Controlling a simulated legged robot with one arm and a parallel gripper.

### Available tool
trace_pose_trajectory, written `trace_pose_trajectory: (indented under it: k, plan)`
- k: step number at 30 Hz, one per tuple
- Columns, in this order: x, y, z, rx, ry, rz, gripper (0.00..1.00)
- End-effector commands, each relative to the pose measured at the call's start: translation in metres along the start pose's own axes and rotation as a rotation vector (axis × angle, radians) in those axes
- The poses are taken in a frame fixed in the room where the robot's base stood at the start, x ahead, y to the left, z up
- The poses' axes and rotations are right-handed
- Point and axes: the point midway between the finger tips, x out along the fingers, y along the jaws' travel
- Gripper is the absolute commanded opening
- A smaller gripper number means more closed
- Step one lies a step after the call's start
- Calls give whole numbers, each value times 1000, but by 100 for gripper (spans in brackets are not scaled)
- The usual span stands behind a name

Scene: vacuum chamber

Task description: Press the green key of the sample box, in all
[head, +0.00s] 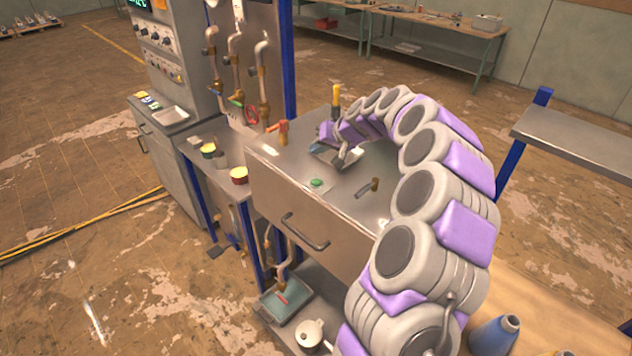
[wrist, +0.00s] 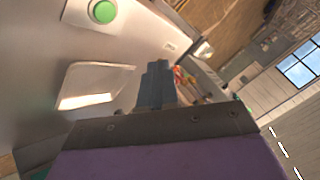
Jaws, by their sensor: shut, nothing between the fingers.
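The green key (head: 316,183) is a round button on a small plate on the top of the metal sample box (head: 310,240). In the wrist view the green key (wrist: 103,11) is at the top left, on the light metal surface. My gripper (head: 345,155) is above the box top, behind and to the right of the key in the head view, and apart from it. In the wrist view my gripper (wrist: 157,75) shows as dark fingers that are together and empty. The fingertips are small and partly hidden in the head view.
A recessed tray (head: 325,155) lies in the box top near my gripper. A small lever (head: 368,188) stands right of the key, and a red-orange valve handle (head: 283,130) and a yellow-topped handle (head: 336,95) stand behind. A drawer-type handle (head: 305,232) juts from the front.

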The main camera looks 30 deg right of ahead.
Motion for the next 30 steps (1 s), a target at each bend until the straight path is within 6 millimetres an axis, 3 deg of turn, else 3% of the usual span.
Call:
trace_pose_trajectory:
  k: [8, 24, 30]
  plan:
    - [8, 8, 5, 2, -1, -1, 0]
    - [54, 40, 39, 0, 1, -1, 0]
    - [61, 47, 44, 1, 1, -2, 0]
